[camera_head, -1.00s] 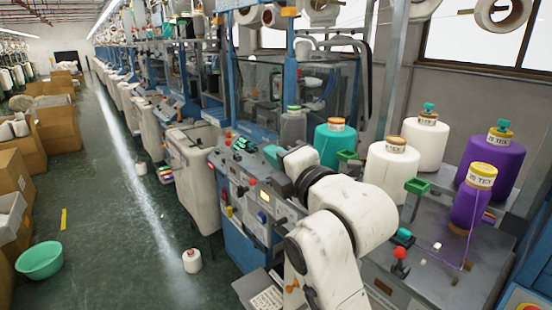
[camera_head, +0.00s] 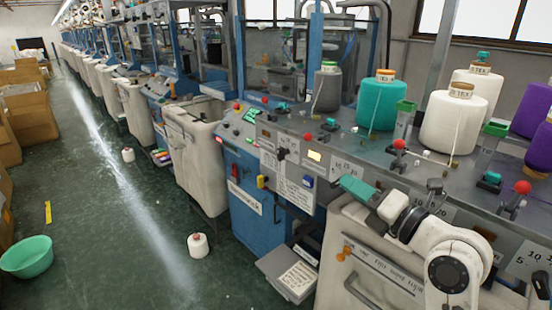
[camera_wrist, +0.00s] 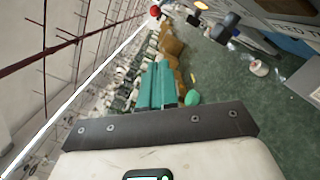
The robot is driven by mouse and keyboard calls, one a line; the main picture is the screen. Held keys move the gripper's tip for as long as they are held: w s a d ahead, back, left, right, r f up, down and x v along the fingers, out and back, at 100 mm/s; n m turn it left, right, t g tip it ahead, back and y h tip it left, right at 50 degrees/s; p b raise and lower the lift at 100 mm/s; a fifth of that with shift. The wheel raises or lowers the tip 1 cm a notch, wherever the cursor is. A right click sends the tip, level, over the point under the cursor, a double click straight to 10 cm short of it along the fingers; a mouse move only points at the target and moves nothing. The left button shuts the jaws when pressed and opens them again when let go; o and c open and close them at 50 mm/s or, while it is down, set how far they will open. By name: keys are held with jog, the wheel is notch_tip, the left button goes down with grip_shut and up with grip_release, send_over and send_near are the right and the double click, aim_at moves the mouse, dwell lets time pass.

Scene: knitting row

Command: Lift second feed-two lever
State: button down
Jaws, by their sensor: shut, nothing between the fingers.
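Several levers with red ball knobs stand along the grey machine tops in the head view. The nearest ones are a lever at the right (camera_head: 522,189), one right of centre (camera_head: 400,146) and one farther left (camera_head: 308,139). I cannot tell which is the second feed-two lever. My gripper (camera_head: 352,187) has teal fingers, shut and empty, pointing left in front of the machine's front edge. It is left of and below the right-of-centre lever, apart from it. The wrist view shows the fingers (camera_wrist: 163,86) side by side, with a red knob (camera_wrist: 155,11) beyond them.
A teal cone (camera_head: 380,105), a cream cone (camera_head: 453,122) and purple cones (camera_head: 540,105) stand on the machine tops. Number cards line the front edge. The aisle floor at left is mostly clear, with a green basin (camera_head: 26,257) and a small cone (camera_head: 198,245).

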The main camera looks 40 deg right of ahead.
jog(key=shift+a, duration=0.15)
jog(key=shift+w+f, duration=0.15)
jog(key=w+d+r, duration=0.1)
jog(key=w, duration=0.5)
jog(key=w+d+r+p, duration=0.1)
jog(key=w+d, duration=0.1)
jog(key=w, duration=0.4)
jog(key=shift+r+p, duration=0.3)
jog(key=shift+r, duration=0.1)
jog(key=shift+w, duration=0.1)
